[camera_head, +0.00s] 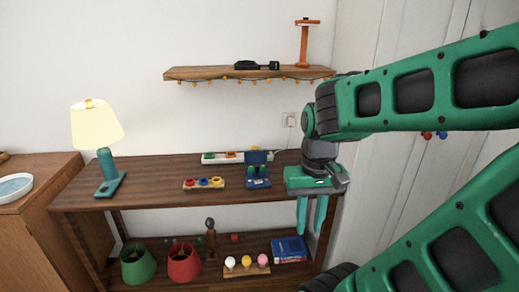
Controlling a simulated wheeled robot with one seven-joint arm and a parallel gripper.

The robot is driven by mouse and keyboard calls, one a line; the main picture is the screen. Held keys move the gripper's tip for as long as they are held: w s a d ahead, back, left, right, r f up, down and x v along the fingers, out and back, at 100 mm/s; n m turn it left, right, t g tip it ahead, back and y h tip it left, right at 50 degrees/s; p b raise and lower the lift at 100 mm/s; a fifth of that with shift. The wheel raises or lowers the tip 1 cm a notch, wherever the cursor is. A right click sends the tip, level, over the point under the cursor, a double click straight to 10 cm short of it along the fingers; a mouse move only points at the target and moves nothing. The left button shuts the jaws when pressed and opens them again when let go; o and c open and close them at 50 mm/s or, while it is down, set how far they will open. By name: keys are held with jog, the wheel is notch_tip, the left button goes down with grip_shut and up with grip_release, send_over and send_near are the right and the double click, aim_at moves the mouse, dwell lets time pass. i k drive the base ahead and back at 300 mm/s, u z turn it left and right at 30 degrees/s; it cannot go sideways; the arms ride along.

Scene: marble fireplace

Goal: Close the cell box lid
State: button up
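The cell box (258,182) is a small blue box on the table top, right of centre. Its lid stands up at the back, so it is open, and small green items show inside. My gripper (311,228) points down to the right of the box, apart from it. Its two teal fingers are spread with a gap between them, and nothing shows in the gap. How far my gripper is in front of the table edge is hard to tell.
A tray of coloured pieces (204,184) lies left of the box, and a white power strip (225,157) lies behind. A lit lamp (100,135) stands at the table's left. A wall shelf (210,73) hangs above. The table's middle left is clear.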

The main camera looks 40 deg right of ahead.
aim_at(255, 156)
jog(key=i, duration=1)
jog(key=z, duration=0.05)
